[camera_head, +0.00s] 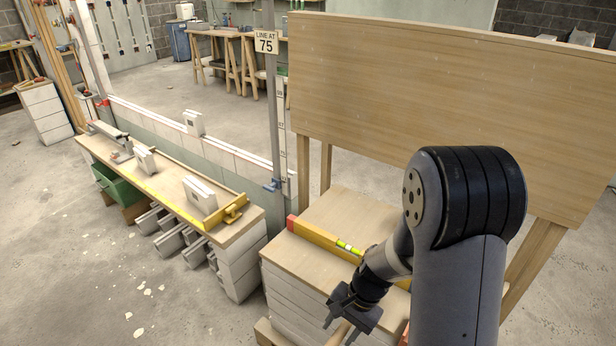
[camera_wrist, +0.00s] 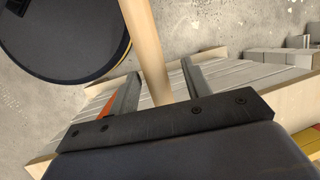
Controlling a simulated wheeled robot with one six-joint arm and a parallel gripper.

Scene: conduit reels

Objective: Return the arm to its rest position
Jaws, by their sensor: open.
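My gripper (camera_head: 340,328) hangs low at the end of my folded arm, at the front of a wood-topped stack of white blocks (camera_head: 320,258). Its jaws are open. In the wrist view its two grey fingers (camera_wrist: 158,76) stand well apart. A pale wooden bar (camera_wrist: 148,40) shows between them, apart from both fingers. I cannot tell how far beyond the fingertips it lies. An orange-red patch shows behind the left finger.
A yellow spirit level (camera_head: 315,235) lies on the stack, partly hidden by my arm. A large wooden panel (camera_head: 420,90) stands behind on legs. A low bench (camera_head: 150,185) with white blocks is at left. A post bears a "LINE AT 75" sign (camera_head: 265,42). Front-left floor is mostly clear.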

